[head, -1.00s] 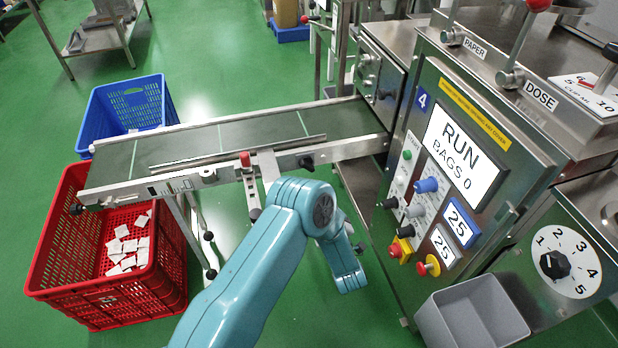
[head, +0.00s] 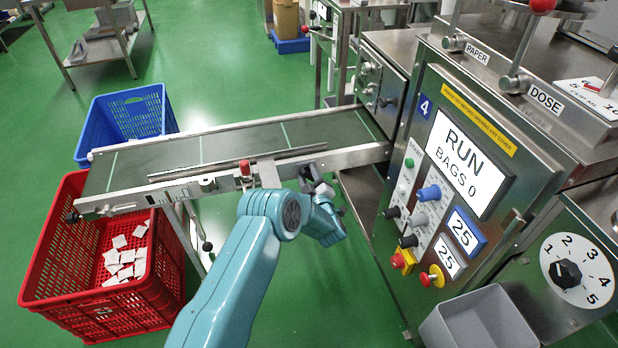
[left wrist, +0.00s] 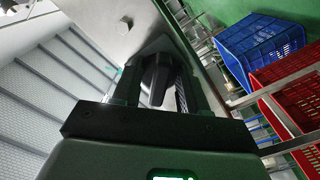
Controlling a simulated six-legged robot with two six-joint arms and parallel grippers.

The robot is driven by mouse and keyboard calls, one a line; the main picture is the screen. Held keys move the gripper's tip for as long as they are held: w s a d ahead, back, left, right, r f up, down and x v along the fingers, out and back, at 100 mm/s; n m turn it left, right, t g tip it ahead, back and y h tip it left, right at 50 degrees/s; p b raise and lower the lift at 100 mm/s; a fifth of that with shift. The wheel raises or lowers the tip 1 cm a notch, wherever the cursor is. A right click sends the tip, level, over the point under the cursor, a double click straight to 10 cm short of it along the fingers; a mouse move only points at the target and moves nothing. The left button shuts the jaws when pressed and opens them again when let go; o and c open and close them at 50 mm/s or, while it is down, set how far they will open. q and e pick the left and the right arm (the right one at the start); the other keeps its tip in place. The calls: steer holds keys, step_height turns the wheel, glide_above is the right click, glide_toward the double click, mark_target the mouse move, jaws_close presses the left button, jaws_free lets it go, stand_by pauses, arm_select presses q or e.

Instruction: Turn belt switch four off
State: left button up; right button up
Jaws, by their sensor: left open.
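The machine marked 4 (head: 424,106) stands at the right, its screen (head: 461,163) reading "RUN BAGS 0". Its conveyor belt (head: 235,143) reaches left from it. My left gripper (head: 312,178) is at the near side rail of this belt, close to the machine end, with its jaws open. It covers the spot of the black knob on the rail in the head view. In the left wrist view a dark knob (left wrist: 154,80) shows between the open fingers of my left gripper (left wrist: 165,88). I cannot tell whether they touch it. My right gripper is out of view.
A red knob (head: 245,168) and a bracket sit on the rail left of my gripper. A red crate (head: 110,300) with white teabags and a blue crate (head: 125,110) stand at the belt's left end. The machine's button panel (head: 428,215) is at the right.

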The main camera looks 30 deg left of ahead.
arm_select(q)
jaws_close()
steer(key=shift+f+n+b, duration=0.2)
steer(key=shift+n+b, duration=0.5)
steer(key=shift+b, duration=0.25)
steer(key=n+b, duration=0.6)
steer(key=b, duration=0.2)
steer(key=shift+w, duration=0.1)
steer(key=shift+r+n+b, duration=0.25)
steer(key=shift+n+b, duration=0.85)
steer(key=shift+b, duration=0.1)
